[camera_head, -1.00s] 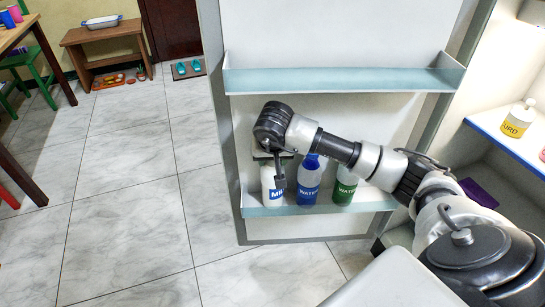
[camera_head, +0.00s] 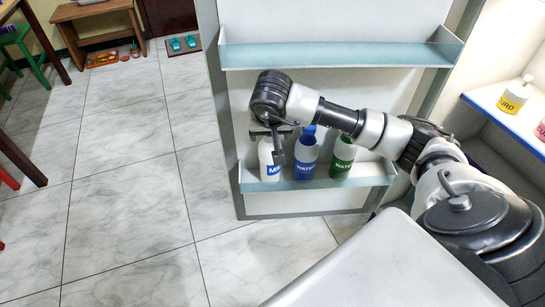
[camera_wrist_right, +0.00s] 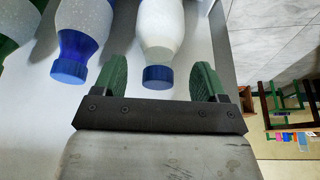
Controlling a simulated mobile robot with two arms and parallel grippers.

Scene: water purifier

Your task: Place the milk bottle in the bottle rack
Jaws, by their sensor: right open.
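The white milk bottle (camera_head: 269,163) stands at the left end of the lower door shelf, the bottle rack (camera_head: 310,182), beside two water bottles. In the right wrist view the milk bottle (camera_wrist_right: 160,30) shows its blue cap between the green finger pads of my right gripper (camera_wrist_right: 163,82). The pads are open, apart from the bottle on both sides. In the head view my right gripper (camera_head: 277,145) is at the top of the milk bottle and hides part of it. My left gripper is not in view.
A blue water bottle (camera_head: 306,157) and a green one (camera_head: 342,157) stand to the right on the same shelf. The upper door shelf (camera_head: 340,55) is empty. Curd bottles (camera_head: 514,95) stand on a fridge shelf at right. Tiled floor at left is clear.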

